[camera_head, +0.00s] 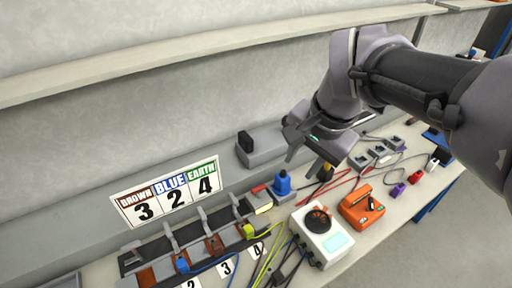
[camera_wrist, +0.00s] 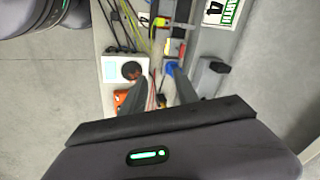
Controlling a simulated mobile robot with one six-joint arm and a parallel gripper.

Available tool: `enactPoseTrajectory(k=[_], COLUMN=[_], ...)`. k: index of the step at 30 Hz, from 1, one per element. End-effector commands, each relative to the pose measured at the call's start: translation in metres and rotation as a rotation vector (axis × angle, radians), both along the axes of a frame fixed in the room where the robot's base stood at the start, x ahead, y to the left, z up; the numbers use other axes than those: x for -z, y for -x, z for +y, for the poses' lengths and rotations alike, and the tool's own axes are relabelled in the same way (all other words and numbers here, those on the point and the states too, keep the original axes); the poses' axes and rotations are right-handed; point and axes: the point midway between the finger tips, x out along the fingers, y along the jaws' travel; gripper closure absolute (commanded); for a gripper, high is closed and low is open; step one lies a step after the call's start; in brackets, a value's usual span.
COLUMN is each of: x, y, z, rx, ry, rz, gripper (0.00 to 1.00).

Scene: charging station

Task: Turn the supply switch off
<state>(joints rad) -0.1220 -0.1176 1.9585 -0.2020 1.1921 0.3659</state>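No label names the supply switch, so I cannot tell for certain which part it is. A grey wall box (camera_head: 264,150) with a black block (camera_head: 245,141) on its left end stands at the back. A white box (camera_head: 326,243) with a dark and red round knob (camera_head: 318,220) stands nearer the front. The box also shows in the wrist view (camera_wrist: 109,70), with its knob (camera_wrist: 131,70). My gripper (camera_head: 304,162) is open and empty above the bench; its fingers (camera_wrist: 158,78) spread towards a blue plug (camera_wrist: 170,67) in the wrist view.
The blue plug (camera_head: 283,184) stands upright near the wall. An orange device (camera_head: 361,208) is right of the white box. Several loose cables cross the bench (camera_head: 347,257). A number sign (camera_head: 168,195) and clamp row are left; a shelf (camera_head: 200,55) runs above.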

Motion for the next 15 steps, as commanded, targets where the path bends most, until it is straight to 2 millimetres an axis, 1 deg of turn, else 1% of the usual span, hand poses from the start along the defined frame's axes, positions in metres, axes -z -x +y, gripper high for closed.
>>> enactPoseTrajectory(k=[1, 2, 3, 5, 6, 9, 10, 12, 15], x=[0.004, 0.011, 0.023, 0.045, 0.060, 0.092, 0.099, 0.110, 0.125], y=[-0.037, -0.058, -0.084, -0.116, -0.132, -0.157, -0.161, -0.167, -0.168], z=[0.014, 0.023, 0.035, 0.052, 0.063, 0.081, 0.085, 0.090, 0.091], rx=[0.043, 0.078, 0.126, 0.192, 0.230, 0.307, 0.323, 0.345, 0.355], ry=[0.006, 0.011, 0.021, 0.038, 0.052, 0.078, 0.083, 0.091, 0.094], rz=[0.067, 0.102, 0.146, 0.200, 0.229, 0.274, 0.284, 0.294, 0.298], gripper=[0.64, 0.64, 0.64, 0.64, 0.64, 0.64, 0.64, 0.64, 0.64])
